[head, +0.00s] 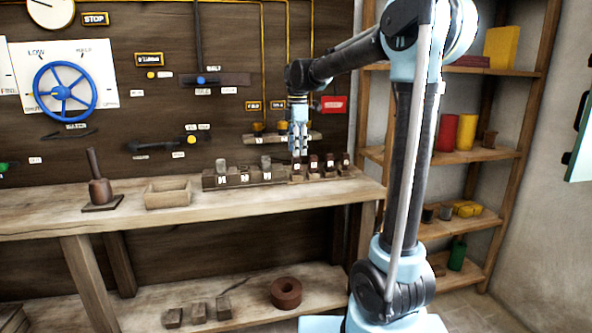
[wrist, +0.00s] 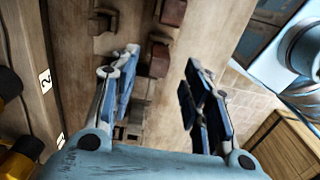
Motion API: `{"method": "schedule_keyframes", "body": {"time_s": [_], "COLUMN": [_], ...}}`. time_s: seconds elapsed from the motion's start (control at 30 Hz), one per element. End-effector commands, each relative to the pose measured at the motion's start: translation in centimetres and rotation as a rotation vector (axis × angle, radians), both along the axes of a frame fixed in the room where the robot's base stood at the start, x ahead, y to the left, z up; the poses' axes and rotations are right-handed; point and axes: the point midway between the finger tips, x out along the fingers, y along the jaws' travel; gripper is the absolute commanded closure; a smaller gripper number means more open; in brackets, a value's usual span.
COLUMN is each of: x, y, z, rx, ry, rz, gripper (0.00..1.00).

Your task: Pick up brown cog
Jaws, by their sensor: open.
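I cannot make out teeth on any piece, so I cannot tell for sure which thing is the brown cog. Small reddish-brown pieces (head: 329,161) stand in a row on the right part of the workbench, each with a pale tag. In the wrist view one brown piece (wrist: 159,59) lies between the lines of my fingers, beyond the tips, and another brown piece (wrist: 173,12) is farther on. My gripper (head: 299,142) points down just above the left end of this row. In the wrist view my gripper (wrist: 160,75) is open, with nothing between its fingers.
A numbered block rack (head: 243,178) stands left of the row. An open wooden box (head: 168,192) and a mallet-like tool (head: 100,188) are farther left. A round brown ring (head: 286,293) lies on the low shelf. A shelf unit (head: 455,155) stands at right. The bench front is clear.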

Motion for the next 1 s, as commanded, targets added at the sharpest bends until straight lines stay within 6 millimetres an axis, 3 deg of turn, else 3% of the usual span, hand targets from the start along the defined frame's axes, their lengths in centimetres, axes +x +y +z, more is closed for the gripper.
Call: {"method": "schedule_keyframes", "body": {"time_s": [0.1, 0.37, 0.7, 1.0], "x": [0.0, 0.1, 0.2, 0.2], "y": [0.0, -0.1, -0.3, -0.3], "z": [-1.4, -2.9, -6.9, -7.3], "rx": [0.000, 0.000, 0.000, 0.000], "ry": [0.000, 0.000, 0.000, 0.000], "rz": [0.000, -0.001, -0.001, -0.001], "gripper": [0.57, 0.57, 0.57, 0.57]}}
